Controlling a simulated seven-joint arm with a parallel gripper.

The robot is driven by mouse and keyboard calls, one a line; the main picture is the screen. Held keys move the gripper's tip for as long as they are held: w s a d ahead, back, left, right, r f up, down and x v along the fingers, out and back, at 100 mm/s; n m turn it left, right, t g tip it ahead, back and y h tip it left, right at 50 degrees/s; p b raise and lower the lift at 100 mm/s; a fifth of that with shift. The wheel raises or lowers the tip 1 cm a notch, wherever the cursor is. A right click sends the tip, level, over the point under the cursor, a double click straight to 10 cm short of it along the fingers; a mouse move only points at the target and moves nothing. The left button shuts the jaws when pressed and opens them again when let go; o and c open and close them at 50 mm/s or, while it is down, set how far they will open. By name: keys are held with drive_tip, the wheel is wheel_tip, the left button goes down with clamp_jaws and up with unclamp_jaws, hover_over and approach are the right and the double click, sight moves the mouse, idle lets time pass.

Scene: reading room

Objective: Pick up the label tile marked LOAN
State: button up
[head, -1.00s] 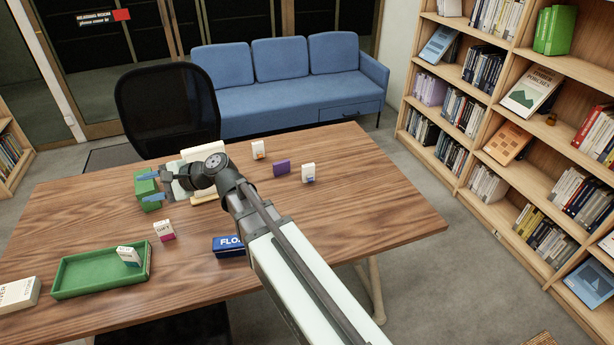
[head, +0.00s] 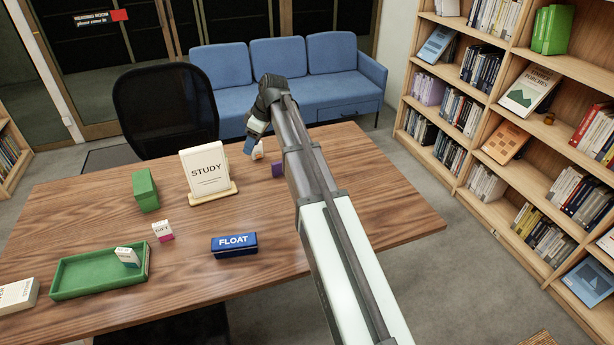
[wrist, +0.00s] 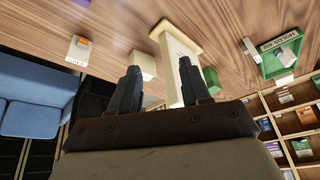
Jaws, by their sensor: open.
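No tile in view can be read as LOAN. A small white tile with an orange mark (head: 258,151) stands at the back of the table; its lettering is too small to read. A white tile with an orange mark also shows at the left of the wrist view (wrist: 78,50). My gripper (head: 249,145) is beside the orange-marked tile in the head view, open and empty. In the wrist view its two fingers (wrist: 160,72) are apart with nothing held. A purple tile (head: 277,170) stands nearby, partly behind my arm. A white tile marked GIFT (head: 162,231) stands nearer the front.
A green tray (head: 85,275) holds a white tile (head: 128,257). A chair (head: 165,110) stands behind the table.

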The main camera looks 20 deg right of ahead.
drive_tip(key=w+d+r+n+g+h, duration=0.15)
drive_tip(key=d+n, duration=0.25)
drive_tip(key=d, duration=0.5)
drive_tip(key=d+r+n+g+h, duration=0.1)
drive_tip(key=d+r+n+h, duration=0.15)
drive_tip(key=d, duration=0.55)
drive_tip(key=shift+n, duration=0.35)
drive_tip(key=f, duration=1.3)
drive_tip(key=shift+s+d+f, duration=0.15)
drive_tip(key=shift+s+d, duration=0.1)
drive_tip(key=shift+s, duration=0.05)
drive_tip(key=shift+s+d+f, duration=0.1)
drive_tip(key=shift+f, duration=1.2)
drive_tip(key=shift+s+d+f, duration=0.1)
drive_tip(key=shift+f, duration=1.2)
clamp_jaws()
